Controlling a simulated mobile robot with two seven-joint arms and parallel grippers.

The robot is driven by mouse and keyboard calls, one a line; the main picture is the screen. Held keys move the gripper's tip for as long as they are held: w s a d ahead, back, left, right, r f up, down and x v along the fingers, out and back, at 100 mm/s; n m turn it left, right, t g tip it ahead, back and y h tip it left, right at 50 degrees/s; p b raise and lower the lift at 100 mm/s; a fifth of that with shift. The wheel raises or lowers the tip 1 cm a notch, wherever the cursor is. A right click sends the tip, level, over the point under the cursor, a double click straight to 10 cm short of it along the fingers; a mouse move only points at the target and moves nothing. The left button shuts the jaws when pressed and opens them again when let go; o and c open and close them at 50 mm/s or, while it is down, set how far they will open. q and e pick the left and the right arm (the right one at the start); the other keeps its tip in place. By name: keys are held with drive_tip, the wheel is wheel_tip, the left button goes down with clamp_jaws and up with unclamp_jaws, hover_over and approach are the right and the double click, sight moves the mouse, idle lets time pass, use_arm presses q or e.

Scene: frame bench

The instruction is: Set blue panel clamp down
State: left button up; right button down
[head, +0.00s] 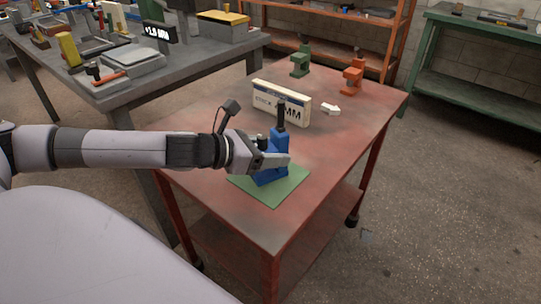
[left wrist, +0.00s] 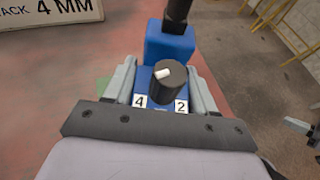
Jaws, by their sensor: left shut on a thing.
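The blue panel clamp (head: 279,145) is upright over the green mat (head: 273,191) on the red table, with its black handle pointing up. My left gripper (head: 276,160) is shut on the clamp's lower body from the left. In the left wrist view the grey fingers (left wrist: 165,92) lie on both sides of the blue clamp (left wrist: 170,45), and a black knob with a white mark stands between labels 4 and 2. The clamp's base is partly hidden by the gripper, so I cannot tell whether it touches the mat.
A white sign reading "STACK 4 MM" (head: 265,98) stands behind the clamp. A green clamp (head: 300,62), an orange clamp (head: 352,77) and a white arrow (head: 331,109) are at the table's far end. The red table's (head: 345,150) right side is clear.

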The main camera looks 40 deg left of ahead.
use_arm(q)
drive_tip(key=shift+r, duration=0.2)
drive_tip(key=shift+f, duration=0.15)
drive_tip(key=o, duration=1)
drive_tip(key=shift+f, duration=0.1)
drive_tip(key=o, duration=0.3)
drive_tip(key=shift+o, duration=0.2)
